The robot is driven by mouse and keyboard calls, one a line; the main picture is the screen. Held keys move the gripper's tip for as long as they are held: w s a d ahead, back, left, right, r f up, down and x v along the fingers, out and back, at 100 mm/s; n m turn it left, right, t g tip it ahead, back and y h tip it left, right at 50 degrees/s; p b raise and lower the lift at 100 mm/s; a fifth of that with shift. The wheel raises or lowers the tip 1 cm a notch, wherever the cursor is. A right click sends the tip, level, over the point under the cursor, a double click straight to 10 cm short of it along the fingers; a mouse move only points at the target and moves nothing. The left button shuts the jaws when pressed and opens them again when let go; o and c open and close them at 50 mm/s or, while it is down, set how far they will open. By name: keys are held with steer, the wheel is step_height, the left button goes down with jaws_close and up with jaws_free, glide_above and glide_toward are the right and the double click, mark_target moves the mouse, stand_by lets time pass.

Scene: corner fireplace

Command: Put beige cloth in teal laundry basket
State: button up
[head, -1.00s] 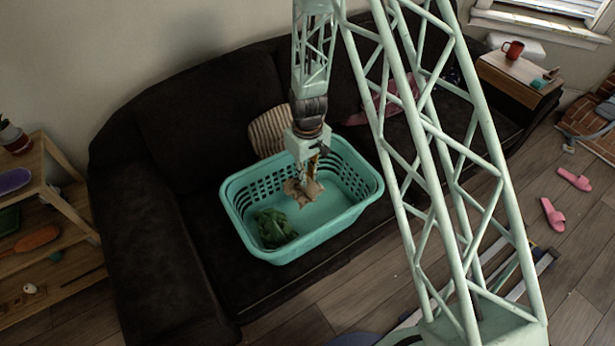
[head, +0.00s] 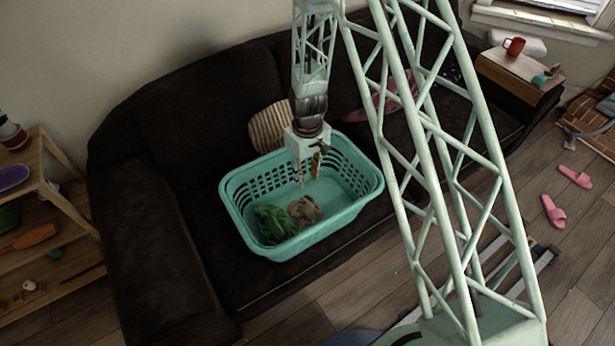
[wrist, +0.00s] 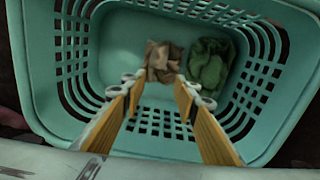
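The beige cloth (head: 304,210) lies crumpled on the bottom of the teal laundry basket (head: 337,222), beside a green cloth (head: 273,224). In the wrist view the beige cloth (wrist: 163,61) lies left of the green cloth (wrist: 209,64), inside the basket (wrist: 52,95). The basket stands upright on the dark sofa seat. My gripper (head: 308,182) hangs over the basket, above the beige cloth and apart from it. In the wrist view my gripper's fingers (wrist: 160,83) are spread wide with nothing held between them.
The dark sofa (head: 155,225) surrounds the basket, with a striped cushion (head: 271,127) behind it. A wooden shelf (head: 60,265) stands at the left. A side table (head: 517,75) with a red mug (head: 514,47) is at the far right. Pink slippers (head: 553,212) lie on the floor.

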steer(key=shift+r, duration=0.2)
step_height(320, 180, up, 12)
steer(key=shift+f, duration=0.2)
stand_by(0.9)
stand_by(0.6)
